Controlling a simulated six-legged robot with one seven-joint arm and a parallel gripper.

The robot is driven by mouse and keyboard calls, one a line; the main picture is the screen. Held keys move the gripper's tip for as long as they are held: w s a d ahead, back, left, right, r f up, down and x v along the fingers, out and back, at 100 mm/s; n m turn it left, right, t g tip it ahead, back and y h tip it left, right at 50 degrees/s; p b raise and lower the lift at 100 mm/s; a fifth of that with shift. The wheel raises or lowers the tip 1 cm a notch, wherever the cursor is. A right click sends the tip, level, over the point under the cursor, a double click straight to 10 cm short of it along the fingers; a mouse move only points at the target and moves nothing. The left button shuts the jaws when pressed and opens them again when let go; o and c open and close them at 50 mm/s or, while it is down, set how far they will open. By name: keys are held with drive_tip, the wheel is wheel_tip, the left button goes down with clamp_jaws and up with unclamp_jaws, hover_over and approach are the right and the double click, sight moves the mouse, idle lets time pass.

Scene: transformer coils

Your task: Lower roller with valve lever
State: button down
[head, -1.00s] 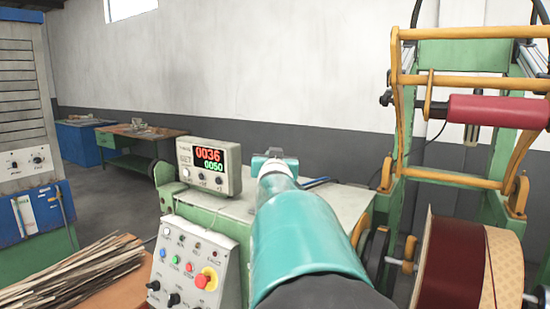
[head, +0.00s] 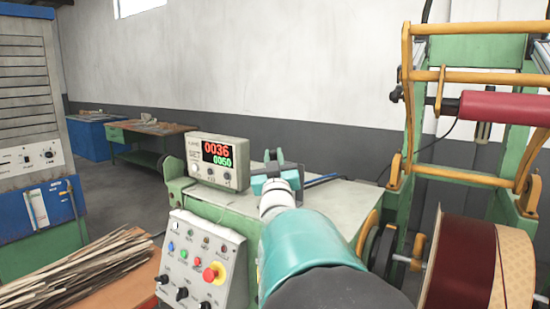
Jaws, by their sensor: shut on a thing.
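The red roller (head: 492,107) hangs level in the yellow frame (head: 408,100) at the right of the head view, above and apart from the dark red coil (head: 458,268). My gripper (head: 275,162) is at the far end of my teal arm, over the green machine's top, just right of the counter box. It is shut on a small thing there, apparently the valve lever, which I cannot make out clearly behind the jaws. A thin dark blue rod (head: 322,181) shows just right of my gripper.
The counter box (head: 218,162) reads 0036 over 0050. A button panel (head: 203,260) with a red knob stands in front. Wooden strips (head: 75,272) lie at the lower left. The machine's light top (head: 345,198) is clear right of my arm.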

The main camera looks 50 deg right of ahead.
drive_tip(key=shift+s+d+r, duration=0.1)
drive_tip(key=shift+s+r, duration=0.05)
drive_tip(key=c, duration=1.4)
unclamp_jaws()
drive_tip(key=shift+o, duration=0.2)
drive_tip(key=v, duration=1.3)
drive_tip(key=shift+a+f, duration=0.25)
drive_tip(key=shift+f, duration=0.05)
drive_tip(key=shift+s, duration=0.15)
drive_tip(key=shift+c, duration=0.5)
